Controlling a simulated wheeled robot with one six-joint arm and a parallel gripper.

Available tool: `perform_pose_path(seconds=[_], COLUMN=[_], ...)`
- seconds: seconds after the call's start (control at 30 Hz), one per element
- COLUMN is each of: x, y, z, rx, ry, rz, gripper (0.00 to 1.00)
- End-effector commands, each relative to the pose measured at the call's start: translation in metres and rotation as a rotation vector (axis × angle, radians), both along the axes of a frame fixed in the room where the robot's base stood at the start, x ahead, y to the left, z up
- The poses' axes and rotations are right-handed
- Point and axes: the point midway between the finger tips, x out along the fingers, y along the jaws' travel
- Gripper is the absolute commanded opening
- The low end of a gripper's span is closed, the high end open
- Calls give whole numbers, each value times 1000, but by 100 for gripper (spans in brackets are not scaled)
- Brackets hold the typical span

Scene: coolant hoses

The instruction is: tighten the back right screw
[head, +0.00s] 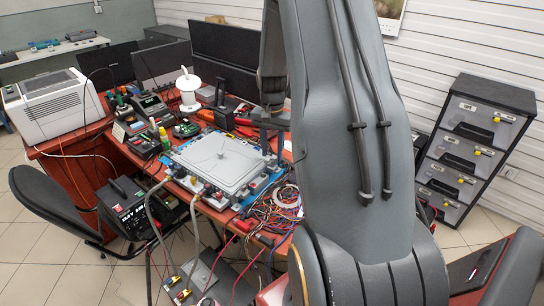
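A light grey flat cover (215,163) lies on the bench, over a blue base with fittings around its edges. Its back right corner is close to my gripper (272,148), which hangs down from my arm. The back right screw is too small or hidden to make out. I cannot tell whether my gripper touches anything there, or whether its fingers are open or shut. My arm fills the right middle of the view and hides part of the bench behind it.
Tangled coloured wires (272,215) lie right of the cover. Hoses (195,225) hang over the bench front. A black power unit (132,205) and black chair (50,205) stand at the left front. Monitors (225,45) stand behind. A drawer cabinet (470,150) stands right.

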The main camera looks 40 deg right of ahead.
Motion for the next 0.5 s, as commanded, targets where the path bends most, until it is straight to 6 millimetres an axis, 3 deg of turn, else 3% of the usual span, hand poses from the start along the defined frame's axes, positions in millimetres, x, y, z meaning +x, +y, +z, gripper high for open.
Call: perform_pose_path(seconds=[0.23,0.5], x=[1,0], y=[0,0], z=[38,53], rx=[-1,0], ry=[-2,0], rz=[0,0], gripper=[34,34])
